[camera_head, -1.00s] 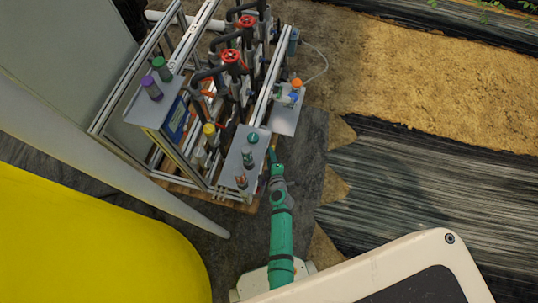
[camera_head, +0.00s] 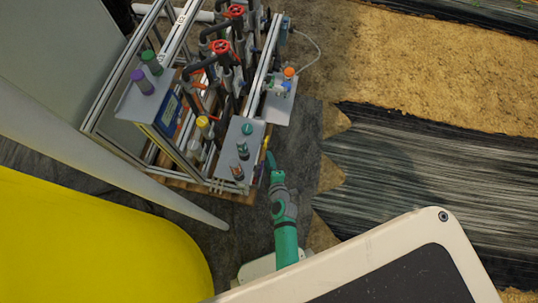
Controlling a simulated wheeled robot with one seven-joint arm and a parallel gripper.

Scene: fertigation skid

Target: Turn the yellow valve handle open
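A small yellow piece (camera_head: 266,142), which looks like the valve handle, shows at the right side of the skid, beside the grey shelf plate (camera_head: 232,160). It is too small to tell which way it is turned. My gripper (camera_head: 269,158), at the end of my green arm, is close to it, just below it in the picture. I cannot tell whether they touch. The fingers are too small to make out. Another yellow round piece (camera_head: 202,122) sits further left among the pipes.
The skid frame carries red handwheels (camera_head: 221,47), dark pipes and upright posts. Green and purple caps (camera_head: 143,80) stand on its left plate. A second plate (camera_head: 279,105) holds an orange-topped part. Open ground (camera_head: 420,170) lies to the right.

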